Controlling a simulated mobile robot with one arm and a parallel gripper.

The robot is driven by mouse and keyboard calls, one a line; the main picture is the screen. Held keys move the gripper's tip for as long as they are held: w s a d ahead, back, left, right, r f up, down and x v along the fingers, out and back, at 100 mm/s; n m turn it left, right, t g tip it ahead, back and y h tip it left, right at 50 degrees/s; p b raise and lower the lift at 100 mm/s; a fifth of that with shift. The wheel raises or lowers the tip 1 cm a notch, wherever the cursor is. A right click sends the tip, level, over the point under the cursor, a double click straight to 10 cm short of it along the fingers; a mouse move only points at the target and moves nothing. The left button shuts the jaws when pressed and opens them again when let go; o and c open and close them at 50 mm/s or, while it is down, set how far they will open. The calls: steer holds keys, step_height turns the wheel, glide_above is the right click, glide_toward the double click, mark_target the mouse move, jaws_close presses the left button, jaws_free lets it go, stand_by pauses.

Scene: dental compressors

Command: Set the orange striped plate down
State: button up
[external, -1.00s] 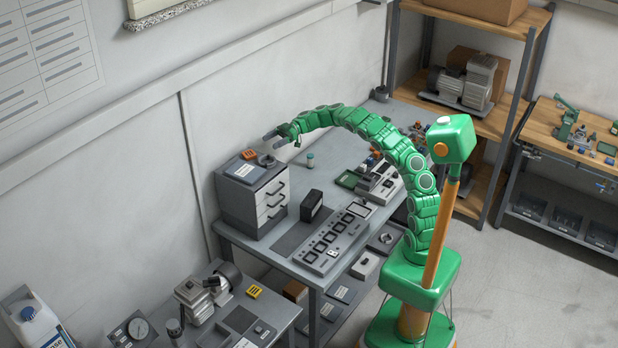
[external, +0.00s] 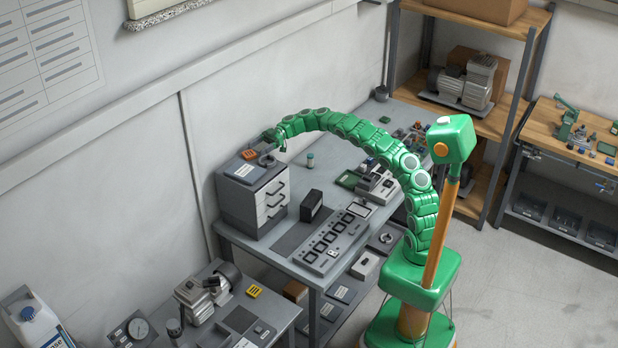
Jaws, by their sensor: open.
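A small orange piece with dark marks (external: 249,154), which looks like the orange striped plate, lies on top of the grey drawer cabinet (external: 236,190), at its back edge. My gripper (external: 268,147) is at the end of the curved green arm, over the back right of the cabinet top, just right of the orange piece. It is open, with nothing visible between its fingers. A grey round part (external: 266,160) lies just below it. Whether the fingers touch anything cannot be told.
A black box (external: 311,206), a switch panel (external: 333,244) and a small teal-capped jar (external: 310,160) stand on the grey bench. The bench is clear around the jar. The wall is close behind the cabinet.

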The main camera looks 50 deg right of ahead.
mark_target(252, 152)
steer(key=shift+x, duration=1.85)
steer(key=c, duration=1.1)
steer(key=shift+o, duration=0.2)
steer(key=shift+r, duration=1.35)
steer(key=shift+s+d+r, duration=0.1)
steer(key=shift+s+r, duration=0.45)
steer(key=shift+r, duration=0.3)
steer(key=shift+s+d+r, duration=1.2)
steer(key=shift+s+r, duration=3)
steer(key=shift+s, duration=2)
steer(key=w+d+f+m+t+h, duration=0.3)
steer(key=w+f+m+t+h, duration=0.1)
steer(key=w+f+m+t, duration=0.3)
steer(key=s+d+f+m+t+h, duration=0.2)
steer(key=d+f+m+h, duration=0.3)
steer(key=h, duration=0.3)
steer(key=s+d+f+m+t+h, duration=0.2)
steer(key=d+f+m+t+h, duration=0.1)
steer(key=d+f+m+h, duration=0.2)
steer(key=shift+f+m+t+h, duration=0.4)
steer(key=shift+m+h, duration=0.7)
steer(key=shift+h, duration=0.8)
